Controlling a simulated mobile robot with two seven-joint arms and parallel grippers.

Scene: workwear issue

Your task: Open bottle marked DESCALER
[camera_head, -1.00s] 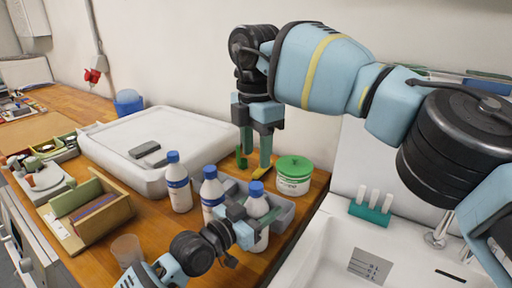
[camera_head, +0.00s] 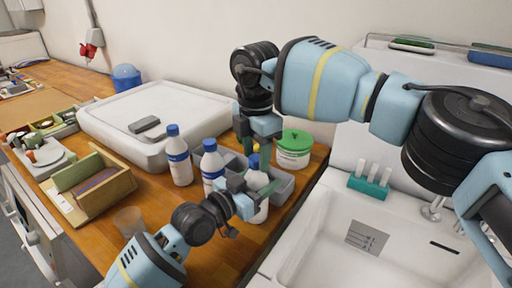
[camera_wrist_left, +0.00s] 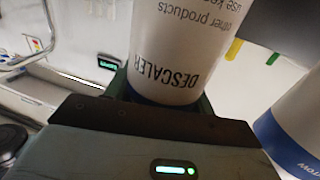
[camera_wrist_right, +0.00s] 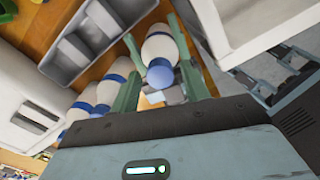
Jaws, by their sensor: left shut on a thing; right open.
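The DESCALER bottle (camera_wrist_left: 172,45), white with dark lettering, stands in my left gripper (camera_head: 243,198); its label shows upside down in the left wrist view. My left gripper is shut around its body. Its blue cap (camera_wrist_right: 160,75) shows in the right wrist view, and partly in the head view (camera_head: 254,161). My right gripper (camera_wrist_right: 152,50) points down over this bottle, open, with one finger on each side of the cap. I cannot tell whether the fingers touch it.
Two more blue-capped bottles (camera_head: 178,158) (camera_head: 212,168) stand close on the left. A grey divided tray (camera_head: 284,184) and a green-lidded tub (camera_head: 293,148) are close behind and right.

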